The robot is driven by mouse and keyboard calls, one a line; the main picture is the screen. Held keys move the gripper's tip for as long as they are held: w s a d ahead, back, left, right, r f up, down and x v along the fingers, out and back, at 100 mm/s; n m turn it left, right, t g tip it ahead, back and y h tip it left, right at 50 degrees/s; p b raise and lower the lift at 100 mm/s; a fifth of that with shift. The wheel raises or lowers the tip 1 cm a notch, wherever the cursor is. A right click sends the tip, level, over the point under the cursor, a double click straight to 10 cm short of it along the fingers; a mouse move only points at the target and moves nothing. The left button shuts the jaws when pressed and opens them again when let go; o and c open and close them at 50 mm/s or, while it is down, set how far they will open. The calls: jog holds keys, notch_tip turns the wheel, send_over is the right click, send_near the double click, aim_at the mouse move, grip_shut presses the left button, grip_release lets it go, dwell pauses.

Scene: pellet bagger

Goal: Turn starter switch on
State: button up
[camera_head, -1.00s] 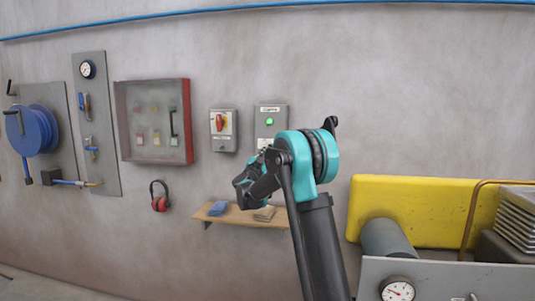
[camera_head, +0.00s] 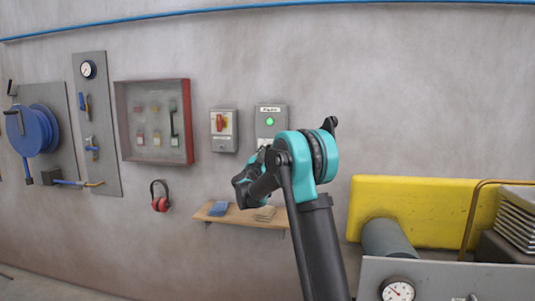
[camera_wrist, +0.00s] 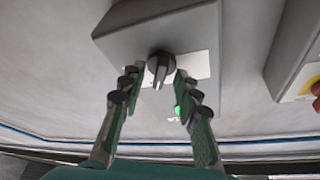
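A grey switch box (camera_head: 270,110) with a lit green lamp (camera_head: 270,121) hangs on the wall; its label is too small to read. Its lower part is hidden behind my arm in the head view. In the wrist view the box (camera_wrist: 190,25) shows a black rotary knob (camera_wrist: 160,66) on a pale plate, with the green lamp (camera_wrist: 178,111) beside it. My gripper (camera_wrist: 157,78) is open, with one finger on each side of the knob. The fingertips are close to the knob, but I cannot tell whether they touch it. My gripper (camera_head: 242,187) shows side-on in the head view.
A second grey box with a red-and-yellow switch (camera_head: 220,123) hangs to the left. Further left are a red-edged cabinet (camera_head: 187,120) and red ear muffs (camera_head: 160,203). A wooden shelf (camera_head: 240,217) lies below my gripper. A yellow machine part (camera_head: 420,200) stands to the right.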

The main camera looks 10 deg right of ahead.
jog(key=v, duration=1.2)
jog(key=shift+f, duration=0.1)
